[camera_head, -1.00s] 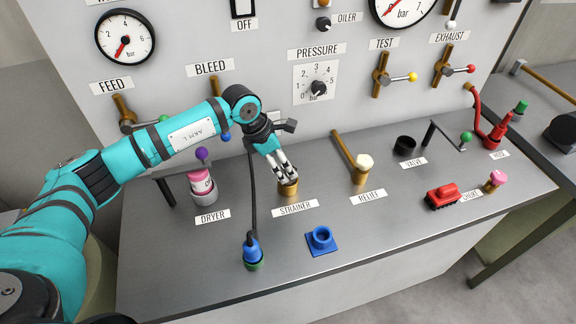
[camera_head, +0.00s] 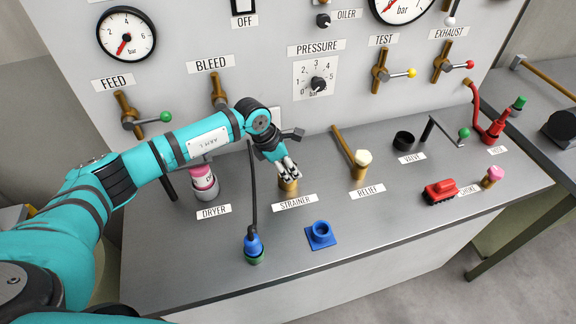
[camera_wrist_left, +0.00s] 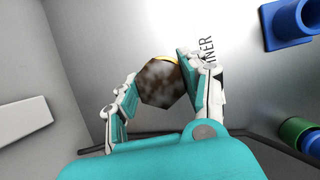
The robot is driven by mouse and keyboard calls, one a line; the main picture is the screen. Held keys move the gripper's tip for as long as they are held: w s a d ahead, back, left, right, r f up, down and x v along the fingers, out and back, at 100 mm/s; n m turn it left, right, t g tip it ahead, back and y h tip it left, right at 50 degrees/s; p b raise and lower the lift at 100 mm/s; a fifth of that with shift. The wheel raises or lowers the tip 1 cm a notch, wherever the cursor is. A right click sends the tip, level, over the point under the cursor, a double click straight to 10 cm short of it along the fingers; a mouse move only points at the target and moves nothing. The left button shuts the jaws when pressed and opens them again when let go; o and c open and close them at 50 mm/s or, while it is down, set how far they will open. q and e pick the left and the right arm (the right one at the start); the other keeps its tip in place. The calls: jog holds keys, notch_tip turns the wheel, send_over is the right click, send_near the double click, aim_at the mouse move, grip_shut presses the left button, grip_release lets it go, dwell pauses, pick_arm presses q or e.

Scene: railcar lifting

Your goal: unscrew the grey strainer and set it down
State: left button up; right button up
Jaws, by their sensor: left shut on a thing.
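The strainer shows in the left wrist view as a mottled grey-brown faceted piece (camera_wrist_left: 162,82) between the fingers, with a bit of yellow brass behind it. In the head view my left gripper (camera_head: 289,172) points down over the brass strainer base (camera_head: 288,186), behind the STRAINER label (camera_head: 295,202). The left gripper (camera_wrist_left: 160,90) is shut on the strainer, one finger on each side. The fingers hide most of the strainer in the head view, and I cannot tell whether it is still seated on the base. My right gripper is not in view.
A blue square socket (camera_head: 321,234) stands on the bench in front of the strainer. A blue plug on a dark hose (camera_head: 253,245) is left of it. The dryer (camera_head: 204,183) stands to the left, the relief fitting (camera_head: 361,165) to the right. The front right bench top is clear.

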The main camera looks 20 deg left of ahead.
pick_arm(q)
jog(key=c, duration=0.4)
jog(key=o, duration=0.6)
jog(key=c, duration=0.6)
jog(key=shift+r+n+p, duration=0.15)
jog(key=shift+n+p, duration=0.35)
jog(key=shift+n, duration=0.1)
jog(key=shift+n+t+y+p, duration=0.3)
jog(key=shift+n+t+p, duration=0.15)
jog(key=shift+n, duration=0.25)
jog(key=n+p, duration=0.1)
jog(key=n, duration=0.2)
jog(key=shift+t+y, duration=0.35)
jog(key=shift+y, duration=0.05)
jog(key=shift+n+y, duration=0.3)
jog(key=shift+n, duration=0.4)
jog(key=n, duration=0.2)
jog(key=n+y, duration=0.1)
jog(key=n, duration=0.1)
jog(key=shift+t+y, duration=0.3)
jog(key=n+y, duration=0.1)
jog(key=n, duration=0.3)
